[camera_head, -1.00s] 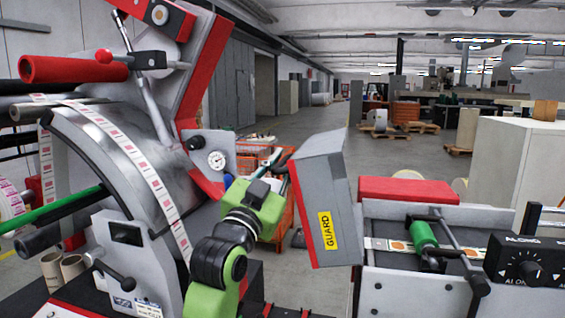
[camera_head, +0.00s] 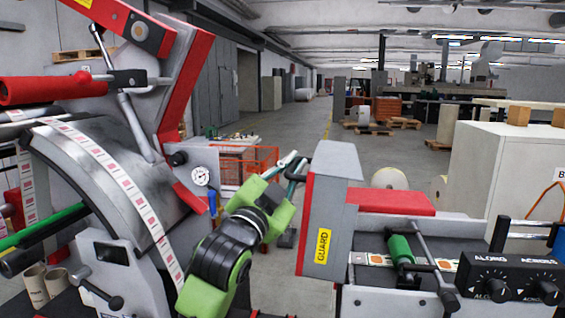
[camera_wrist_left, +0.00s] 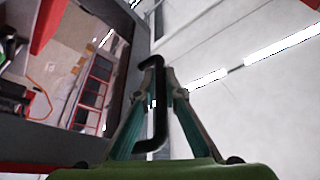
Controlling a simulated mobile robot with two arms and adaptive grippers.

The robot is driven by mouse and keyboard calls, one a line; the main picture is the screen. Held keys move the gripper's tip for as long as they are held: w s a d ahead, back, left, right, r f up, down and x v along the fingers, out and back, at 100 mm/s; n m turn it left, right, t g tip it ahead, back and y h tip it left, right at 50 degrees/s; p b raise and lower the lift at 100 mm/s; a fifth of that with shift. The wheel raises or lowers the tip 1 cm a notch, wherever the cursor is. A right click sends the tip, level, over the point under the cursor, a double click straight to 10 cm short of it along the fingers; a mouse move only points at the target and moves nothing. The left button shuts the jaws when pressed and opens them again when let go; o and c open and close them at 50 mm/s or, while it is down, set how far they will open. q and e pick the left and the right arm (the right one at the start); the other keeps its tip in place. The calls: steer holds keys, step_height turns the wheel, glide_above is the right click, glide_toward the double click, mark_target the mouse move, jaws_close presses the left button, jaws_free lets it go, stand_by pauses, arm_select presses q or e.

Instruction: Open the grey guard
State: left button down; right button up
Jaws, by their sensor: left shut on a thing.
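The grey guard (camera_head: 333,225) has a red edge and a yellow GUARD label. In the head view it stands nearly upright at the left end of the label machine. My right gripper is not in view.
The rewinder frame (camera_head: 110,185) with its label strip stands close on the left of my arm. The label machine's bed (camera_head: 450,235), with a green roller (camera_head: 400,250) and black control box (camera_head: 510,278), extends right. Open floor lies behind.

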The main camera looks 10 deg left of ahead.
arm_select(q)
steer(key=c, duration=2.4)
jaws_free()
steer(key=v, duration=1.2)
steer(key=shift+s, duration=0.25)
